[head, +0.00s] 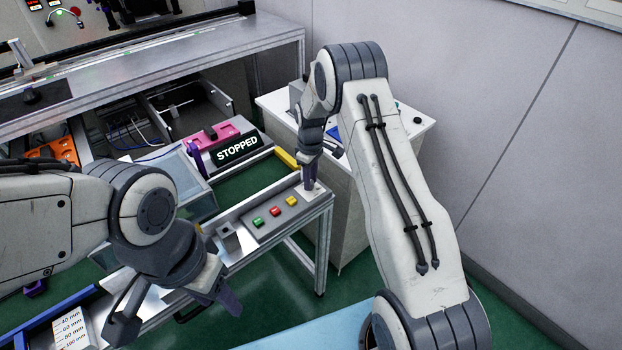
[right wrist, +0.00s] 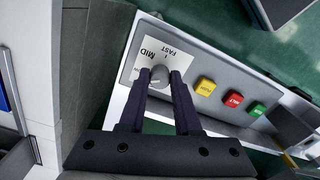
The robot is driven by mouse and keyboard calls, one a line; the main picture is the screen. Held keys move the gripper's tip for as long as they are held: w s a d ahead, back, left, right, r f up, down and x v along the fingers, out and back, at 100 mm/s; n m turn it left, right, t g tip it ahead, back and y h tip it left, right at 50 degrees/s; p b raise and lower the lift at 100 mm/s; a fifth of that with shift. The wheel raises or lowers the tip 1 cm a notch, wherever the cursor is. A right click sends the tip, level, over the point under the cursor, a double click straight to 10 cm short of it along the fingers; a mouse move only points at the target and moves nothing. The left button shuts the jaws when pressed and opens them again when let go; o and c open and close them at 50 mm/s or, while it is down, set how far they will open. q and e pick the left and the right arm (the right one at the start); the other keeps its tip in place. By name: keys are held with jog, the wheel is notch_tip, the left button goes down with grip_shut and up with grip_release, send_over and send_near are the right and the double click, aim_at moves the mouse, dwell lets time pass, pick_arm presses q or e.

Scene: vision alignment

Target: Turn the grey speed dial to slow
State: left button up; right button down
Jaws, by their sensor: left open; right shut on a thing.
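The grey speed dial (right wrist: 159,75) sits on a white label plate (right wrist: 149,50) at the end of a grey control panel (right wrist: 190,67). In the right wrist view the label reads MID and FAST; other lettering at its left is cut by my finger. My right gripper (right wrist: 162,80) is shut on the dial, one finger on each side. In the head view my right gripper (head: 310,187) comes down over the panel's far right end and hides the dial. I cannot tell the pointer's direction. My left gripper (head: 176,313) is open and empty at the lower left.
Yellow (head: 292,201), red (head: 275,211) and green (head: 258,222) buttons line the panel beside the dial. A sign reading STOPPED (head: 237,149) stands behind it. A white cabinet (head: 350,200) is right of the panel. A card with mm values (head: 72,328) lies at lower left.

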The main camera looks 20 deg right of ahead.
jog(key=shift+w+r, duration=0.15)
jog(key=shift+w, duration=0.1)
jog(key=c, duration=0.6)
grip_release()
jog(key=shift+s, duration=0.1)
notch_tip(320, 180, up, 10)
jog(key=b, duration=0.1)
jog(key=shift+r, duration=0.2)
